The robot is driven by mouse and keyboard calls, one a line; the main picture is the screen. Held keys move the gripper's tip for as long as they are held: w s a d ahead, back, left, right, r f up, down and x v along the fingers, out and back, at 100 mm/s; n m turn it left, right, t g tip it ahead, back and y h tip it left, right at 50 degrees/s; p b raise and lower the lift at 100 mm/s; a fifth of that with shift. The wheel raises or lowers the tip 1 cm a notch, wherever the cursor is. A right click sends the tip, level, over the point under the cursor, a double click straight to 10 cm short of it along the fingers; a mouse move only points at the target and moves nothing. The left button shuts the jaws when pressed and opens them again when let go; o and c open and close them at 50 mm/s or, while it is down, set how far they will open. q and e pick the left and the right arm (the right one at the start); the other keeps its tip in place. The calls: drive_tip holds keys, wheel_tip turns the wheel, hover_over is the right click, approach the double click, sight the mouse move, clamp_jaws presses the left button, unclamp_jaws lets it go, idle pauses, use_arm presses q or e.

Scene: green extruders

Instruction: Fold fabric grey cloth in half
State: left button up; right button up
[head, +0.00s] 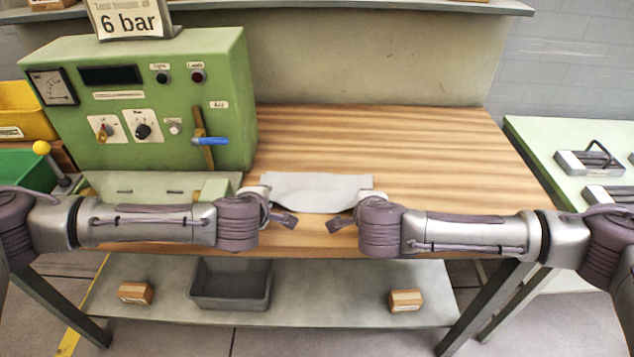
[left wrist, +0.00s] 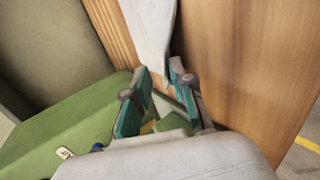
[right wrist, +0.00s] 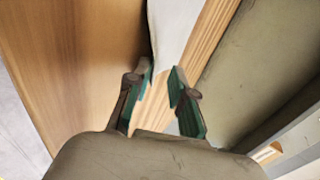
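The grey cloth (head: 318,190) is a pale, roughly rectangular piece at the front middle of the wooden table, between my two grippers. My left gripper (head: 279,204) is at its left end. In the left wrist view the cloth (left wrist: 150,32) narrows down between the fingertips, which stand apart. My right gripper (head: 351,206) is at its right end. In the right wrist view the cloth (right wrist: 172,38) reaches the fingertips, close to the left one, with a gap to the right one. Both grippers look open. Parts of the cloth's ends are hidden behind the fingers.
A green control box (head: 150,100) with knobs and a blue-handled valve (head: 209,141) stands on the table's left, near my left arm. The wooden tabletop (head: 430,150) is clear behind and right. A grey bin (head: 230,284) and small boxes sit on the lower shelf.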

use_arm(q)
drive_tip(key=shift+o, duration=1.3)
use_arm(e)
drive_tip(key=shift+o, duration=1.4)
use_arm(q)
drive_tip(key=shift+s+r, duration=0.1)
drive_tip(key=shift+r, duration=0.15)
use_arm(e)
drive_tip(key=shift+r, duration=0.3)
use_arm(q)
drive_tip(key=s+r, duration=0.5)
drive_tip(key=r, duration=0.3)
drive_tip(key=shift+s+r, duration=0.3)
drive_tip(key=shift+s, duration=0.1)
use_arm(e)
drive_tip(key=s+r, duration=0.6)
drive_tip(key=r, duration=0.2)
drive_tip(key=shift+r, duration=0.25)
